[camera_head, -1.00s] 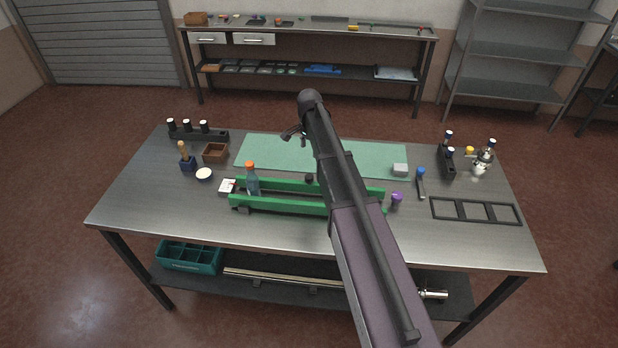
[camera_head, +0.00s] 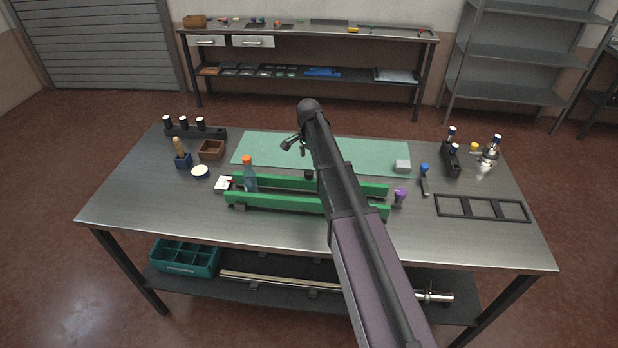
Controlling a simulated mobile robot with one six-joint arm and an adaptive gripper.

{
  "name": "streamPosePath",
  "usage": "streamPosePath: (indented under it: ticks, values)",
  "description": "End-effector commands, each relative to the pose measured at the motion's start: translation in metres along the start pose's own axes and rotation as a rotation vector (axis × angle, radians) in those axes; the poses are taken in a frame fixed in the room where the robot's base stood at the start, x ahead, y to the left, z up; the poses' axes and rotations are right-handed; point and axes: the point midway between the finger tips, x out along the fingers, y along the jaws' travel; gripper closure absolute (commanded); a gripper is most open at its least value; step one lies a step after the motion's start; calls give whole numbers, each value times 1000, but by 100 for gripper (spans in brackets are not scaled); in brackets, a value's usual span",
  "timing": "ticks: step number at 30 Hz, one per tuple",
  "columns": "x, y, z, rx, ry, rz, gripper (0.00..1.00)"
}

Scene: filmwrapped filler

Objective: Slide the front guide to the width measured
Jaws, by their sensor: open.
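The front guide is a long green rail (camera_head: 275,203) lying left to right across the near middle of the metal table. A second green rail (camera_head: 290,181) runs parallel behind it, with a narrow gap between. A black knob (camera_head: 309,174) shows by the rear rail. My gripper (camera_head: 287,144) is open and empty, above the green mat and behind both rails, touching neither. My arm hides part of the rails towards their right end.
The green mat (camera_head: 255,146) lies behind the rails. A black three-window frame (camera_head: 482,208) lies right. The front table strip is clear.

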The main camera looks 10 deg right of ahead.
Motion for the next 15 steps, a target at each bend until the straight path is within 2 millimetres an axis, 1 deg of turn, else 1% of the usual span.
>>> streamPosePath:
  ticks: [1, 15]
  values:
    - [8, 0, 0, 0, 0, 0, 18]
    - [44, 0, 1, -1, 0, 0, 18]
